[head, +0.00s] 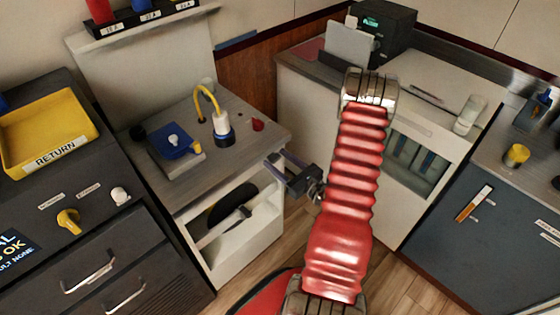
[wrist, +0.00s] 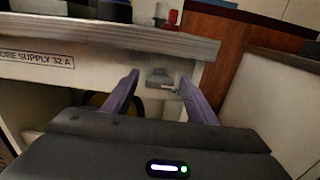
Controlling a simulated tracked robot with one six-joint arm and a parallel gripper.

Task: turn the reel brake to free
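The cabinet labelled "…ORE SUPPLY 32 A" (wrist: 37,59) has an open front, with a dark reel (head: 232,204) inside. A dark edge with a yellow part of it (wrist: 96,99) shows low in the wrist view. A small grey fitting (wrist: 158,77), possibly the brake handle, sits on the cabinet's front under the worktop edge. No brake marking is readable. My gripper (wrist: 160,82) is open, its two purple-grey fingers either side of that fitting in the picture. I cannot tell whether they touch it. In the head view my gripper (head: 272,168) is at the cabinet's right front corner.
The worktop (head: 262,143) holds a blue socket box (head: 172,140), a white plug with yellow cable (head: 221,122) and a red knob (head: 258,124). A dark console (head: 60,180) stands left, a white cabinet (head: 300,110) right. Wooden floor (head: 262,268) lies below.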

